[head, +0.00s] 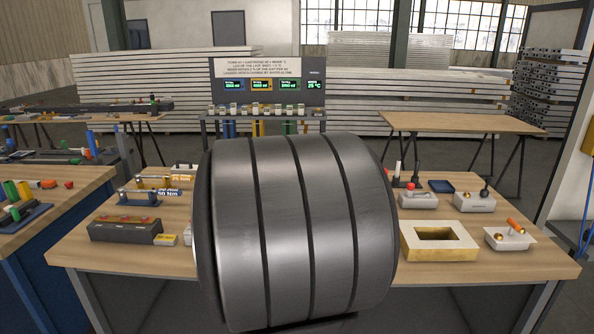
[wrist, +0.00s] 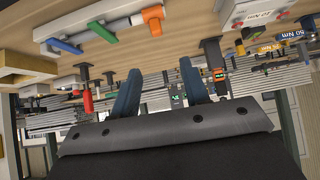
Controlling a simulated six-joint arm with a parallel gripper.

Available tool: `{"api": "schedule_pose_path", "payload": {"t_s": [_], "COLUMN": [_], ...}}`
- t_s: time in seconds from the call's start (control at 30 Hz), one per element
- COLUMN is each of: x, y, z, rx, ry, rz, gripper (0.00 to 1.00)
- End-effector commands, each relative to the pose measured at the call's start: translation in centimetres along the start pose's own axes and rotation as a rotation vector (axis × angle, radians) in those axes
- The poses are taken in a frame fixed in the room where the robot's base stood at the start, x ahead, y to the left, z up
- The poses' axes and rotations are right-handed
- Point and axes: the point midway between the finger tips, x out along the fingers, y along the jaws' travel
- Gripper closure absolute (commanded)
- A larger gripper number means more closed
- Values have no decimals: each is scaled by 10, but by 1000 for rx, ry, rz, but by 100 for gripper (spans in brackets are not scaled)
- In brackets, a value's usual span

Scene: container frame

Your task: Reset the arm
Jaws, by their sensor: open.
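My arm's large dark grey cylindrical link (head: 295,230) fills the middle of the head view and hides the centre of the workbench. My gripper is not visible in the head view. In the wrist view my gripper (wrist: 158,72) shows two blue fingers, spread apart with nothing between them. The wrist picture is upside down, with the wooden bench top along its upper part. The fingers appear clear of the items there.
The wooden workbench (head: 105,247) carries a framed box with an opening (head: 438,240), a white block with an orange handle (head: 508,237) and a dark grey box (head: 125,228). A display panel (head: 267,83) stands behind. Another bench (head: 35,210) is at left.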

Motion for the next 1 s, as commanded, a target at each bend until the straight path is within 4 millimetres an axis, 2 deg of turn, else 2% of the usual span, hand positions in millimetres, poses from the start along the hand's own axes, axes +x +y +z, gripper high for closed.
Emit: {"api": "schedule_pose_path", "payload": {"t_s": [0.7, 1.0], "x": [105, 142], "y": [2, 2], "z": [1, 0], "rx": [-1, -1], "ry": [-3, -2], "rz": [3, 3], "gripper": [58, 58]}}
